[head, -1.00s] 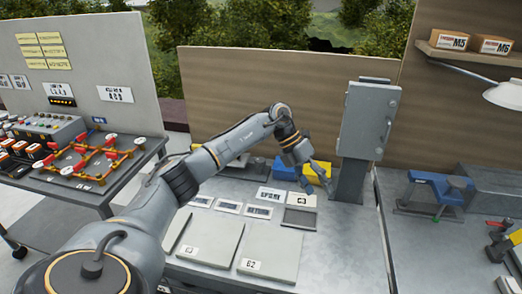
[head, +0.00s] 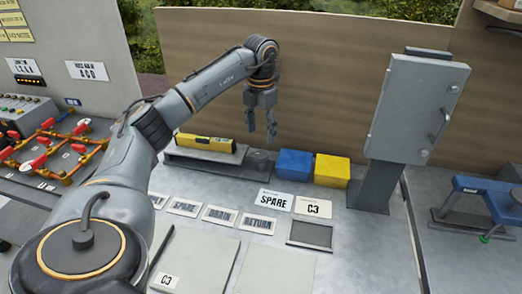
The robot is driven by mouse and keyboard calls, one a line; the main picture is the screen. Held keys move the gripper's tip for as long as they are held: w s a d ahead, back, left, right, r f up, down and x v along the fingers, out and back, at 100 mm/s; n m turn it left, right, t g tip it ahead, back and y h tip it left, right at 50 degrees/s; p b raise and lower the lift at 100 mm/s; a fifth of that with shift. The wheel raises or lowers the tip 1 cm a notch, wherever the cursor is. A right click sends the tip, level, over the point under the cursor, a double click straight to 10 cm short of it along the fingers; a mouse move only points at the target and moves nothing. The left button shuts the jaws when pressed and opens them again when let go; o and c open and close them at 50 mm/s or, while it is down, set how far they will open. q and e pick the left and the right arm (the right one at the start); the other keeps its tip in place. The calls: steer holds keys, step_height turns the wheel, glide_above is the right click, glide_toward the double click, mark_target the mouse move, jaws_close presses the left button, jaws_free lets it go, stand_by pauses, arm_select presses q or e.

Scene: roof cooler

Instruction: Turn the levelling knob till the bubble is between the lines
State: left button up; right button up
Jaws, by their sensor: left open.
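A yellow spirit level (head: 205,143) lies on a grey stand (head: 190,161) at the back of the workbench. Its vial is too small here to tell where the bubble sits. A dark grey round knob (head: 258,161) is at the right end of the stand. My left gripper (head: 261,138) points down with its fingers apart, empty, above the knob and right of the level. It looks clear of the knob, though the depth is hard to judge. My right gripper is not in view.
Blue (head: 294,164) and yellow (head: 332,170) bins stand right of the knob. A grey cabinet on a post (head: 415,105) stands further right. Label cards, including SPARE (head: 274,201), lie flat in front. A red-handled valve rig (head: 50,145) is at left.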

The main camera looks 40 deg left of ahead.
mark_target(261, 154)
arm_select(q)
step_height(261, 154, down, 6)
steer(key=shift+w+f, duration=0.1)
steer(key=shift+f, duration=0.15)
steer(key=shift+f+p, duration=0.3)
steer(key=shift+f, duration=0.45)
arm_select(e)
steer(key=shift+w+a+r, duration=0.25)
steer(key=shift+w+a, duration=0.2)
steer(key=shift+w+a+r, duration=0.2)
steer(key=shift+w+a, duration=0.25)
arm_select(q)
steer(key=shift+c, duration=0.6)
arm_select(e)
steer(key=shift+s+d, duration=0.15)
arm_select(q)
steer(key=c, duration=1.1)
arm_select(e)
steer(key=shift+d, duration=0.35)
